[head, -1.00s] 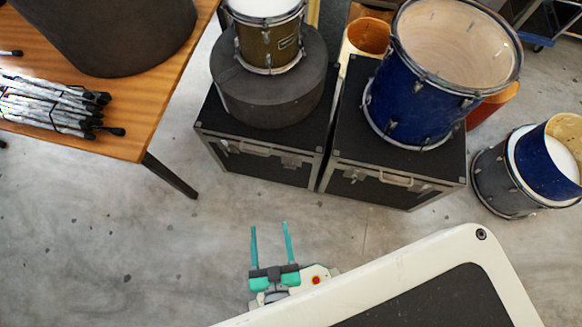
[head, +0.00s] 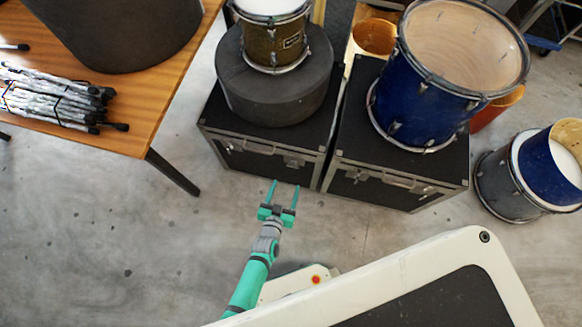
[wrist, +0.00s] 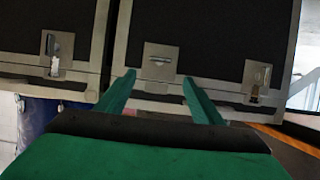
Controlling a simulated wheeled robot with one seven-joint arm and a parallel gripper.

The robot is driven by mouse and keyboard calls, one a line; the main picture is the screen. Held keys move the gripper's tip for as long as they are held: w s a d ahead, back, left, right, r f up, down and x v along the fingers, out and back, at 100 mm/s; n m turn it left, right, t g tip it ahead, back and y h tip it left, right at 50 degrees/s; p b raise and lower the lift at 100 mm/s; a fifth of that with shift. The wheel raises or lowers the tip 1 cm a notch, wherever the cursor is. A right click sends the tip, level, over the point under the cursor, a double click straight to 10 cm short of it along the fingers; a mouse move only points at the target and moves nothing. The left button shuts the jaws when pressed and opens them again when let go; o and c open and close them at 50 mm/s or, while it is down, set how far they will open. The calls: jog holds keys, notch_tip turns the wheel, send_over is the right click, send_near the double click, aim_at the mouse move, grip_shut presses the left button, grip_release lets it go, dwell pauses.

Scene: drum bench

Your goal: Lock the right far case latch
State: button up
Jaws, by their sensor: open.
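Two black cases with grey metal edges stand side by side, a left case (head: 262,165) and a right case (head: 375,190). Metal latches show on their fronts. The left case has one latch (head: 293,162) near its right end and another (head: 226,145) near its left end. My gripper (head: 285,187) is open and empty, its teal fingers pointing at the left case's front. In the wrist view, a square latch plate with a horizontal bar (wrist: 159,60) lies beyond the fingers (wrist: 158,80). Other latches show left (wrist: 57,55) and right (wrist: 256,80). I cannot tell which is the named latch.
A dark round case (head: 270,95) with a small drum (head: 272,38) sits on the left case. A blue drum (head: 430,95) sits on the right case. A wooden table (head: 125,135) stands left, and more drums (head: 510,185) stand right. The floor before the cases is clear.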

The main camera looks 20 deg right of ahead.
aim_at(293, 166)
jog(key=x, duration=1)
jog(key=shift+w, duration=0.1)
jog(key=c, duration=1)
